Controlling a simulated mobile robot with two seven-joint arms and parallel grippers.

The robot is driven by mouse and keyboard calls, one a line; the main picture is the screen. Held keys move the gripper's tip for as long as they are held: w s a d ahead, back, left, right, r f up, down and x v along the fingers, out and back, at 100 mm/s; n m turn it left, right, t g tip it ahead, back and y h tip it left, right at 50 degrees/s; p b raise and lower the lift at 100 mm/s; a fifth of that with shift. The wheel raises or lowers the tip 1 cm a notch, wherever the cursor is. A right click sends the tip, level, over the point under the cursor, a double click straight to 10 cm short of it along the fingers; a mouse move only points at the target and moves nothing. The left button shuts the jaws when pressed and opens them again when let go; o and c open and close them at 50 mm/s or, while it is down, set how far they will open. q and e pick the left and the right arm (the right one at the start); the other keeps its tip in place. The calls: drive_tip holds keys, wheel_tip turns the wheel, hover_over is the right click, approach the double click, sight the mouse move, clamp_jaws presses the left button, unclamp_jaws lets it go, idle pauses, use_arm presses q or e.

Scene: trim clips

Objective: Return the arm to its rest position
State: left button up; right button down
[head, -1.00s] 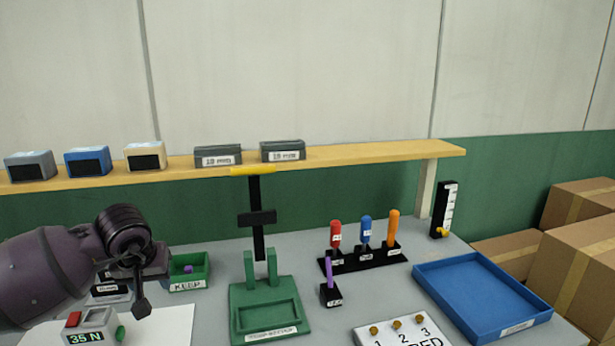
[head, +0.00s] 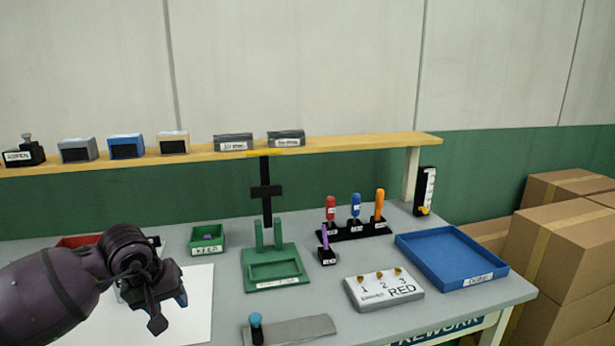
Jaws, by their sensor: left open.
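My left arm comes in from the left in the head view. Its gripper (head: 168,306) is open and hangs above a white sheet (head: 198,282) at the table's left. Nothing shows between its fingers. The gripper and wrist hide part of the sheet and part of a red bin (head: 80,241) behind them. My right gripper is out of view.
A green KEEP bin (head: 207,246), a green press-like stand (head: 272,281), a rack of coloured tools (head: 355,232), a RED board (head: 383,291) and a blue tray (head: 455,262) stand on the grey table. A wooden shelf (head: 340,143) runs behind. Boxes (head: 560,250) stand right.

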use_arm(q)
drive_tip(key=d+f+h, duration=0.1)
drive_tip(key=s+d+f+n+h, duration=0.1)
drive_tip(key=d+f, duration=0.1)
drive_tip(key=s+d+f+n+g+h, duration=0.1)
drive_tip(key=d, duration=0.1)
drive_tip(key=shift+s+d+f+h, duration=0.15)
drive_tip(key=shift+s+h, duration=0.1)
drive_tip(key=shift+h, duration=0.05)
drive_tip(key=s+d+n+t+h, duration=0.2)
drive_tip(key=s+d+n+h, duration=0.3)
drive_tip(key=n, duration=0.5)
drive_tip(key=s+d+n+t+h, duration=0.3)
drive_tip(key=s+d+n+h, duration=0.15)
drive_tip(key=n+h, duration=0.4)
drive_tip(key=s+a+f+n+t+y, duration=0.2)
drive_tip(key=a+f+n+t+y, duration=0.4)
drive_tip(key=n, duration=1)
drive_tip(key=s+a+f+n+t+y, duration=0.2)
drive_tip(key=a+f+n+t+y, duration=0.35)
drive_tip(key=n, duration=0.95)
drive_tip(key=s+a+f+n+g+y, duration=0.3)
drive_tip(key=s+f+n+g+y, duration=0.4)
drive_tip(key=n, duration=0.8)
drive_tip(key=s+f+g, duration=0.1)
drive_tip(key=s+f, duration=0.2)
drive_tip(key=s, duration=0.2)
drive_tip(key=shift+a, duration=0.25)
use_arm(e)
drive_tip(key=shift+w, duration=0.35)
